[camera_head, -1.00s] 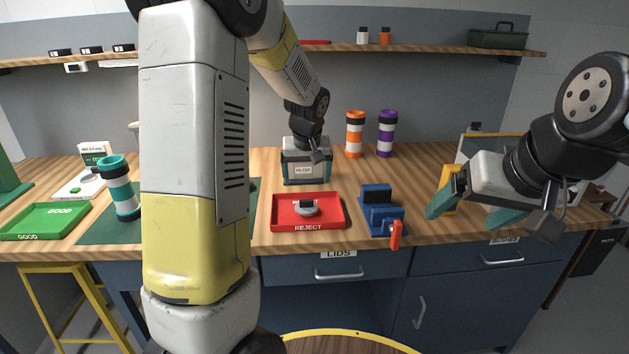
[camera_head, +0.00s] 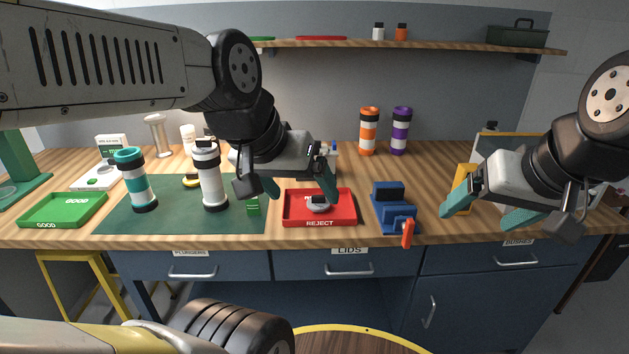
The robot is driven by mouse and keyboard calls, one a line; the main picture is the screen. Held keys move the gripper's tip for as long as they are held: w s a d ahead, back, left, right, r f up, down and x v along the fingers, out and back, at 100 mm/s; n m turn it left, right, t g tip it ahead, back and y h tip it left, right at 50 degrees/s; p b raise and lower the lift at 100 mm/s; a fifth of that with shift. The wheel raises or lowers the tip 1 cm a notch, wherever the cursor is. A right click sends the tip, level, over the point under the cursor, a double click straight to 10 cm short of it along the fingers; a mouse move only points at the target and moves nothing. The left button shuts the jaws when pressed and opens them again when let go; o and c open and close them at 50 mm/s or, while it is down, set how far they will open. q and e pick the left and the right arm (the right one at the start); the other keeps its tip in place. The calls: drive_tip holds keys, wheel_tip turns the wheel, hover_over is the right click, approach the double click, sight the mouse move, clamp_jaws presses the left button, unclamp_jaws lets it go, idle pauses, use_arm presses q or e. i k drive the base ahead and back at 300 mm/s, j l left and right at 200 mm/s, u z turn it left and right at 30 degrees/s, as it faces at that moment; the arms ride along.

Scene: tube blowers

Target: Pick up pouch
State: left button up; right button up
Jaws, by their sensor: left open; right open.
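I cannot clearly make out a pouch. A rounded grey item with a dark top (camera_head: 318,203) lies in the red REJECT tray (camera_head: 335,221); I cannot tell what it is. My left gripper (camera_head: 300,190) is open and empty, with its teal fingers pointing down in front of the tray's back left part in this view. It largely hides the FILTER bin behind it. My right gripper (camera_head: 483,213) is open and appears empty at the right, near the bench's front edge. A yellow item (camera_head: 462,188) partly shows behind its near finger.
A teal-banded tube (camera_head: 137,182) and a white tube (camera_head: 211,178) stand on the green mat (camera_head: 170,221). A green GOOD tray (camera_head: 62,209) is at left. A blue fixture with an orange lever (camera_head: 396,212) stands between tray and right gripper. Orange (camera_head: 368,132) and purple (camera_head: 401,131) tubes stand behind.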

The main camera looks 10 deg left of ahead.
sight(253, 206)
drive_tip(key=u, duration=1.8)
drive_tip(key=i+l+z, duration=0.15)
drive_tip(key=i+l, duration=0.1)
drive_tip(key=i, duration=0.05)
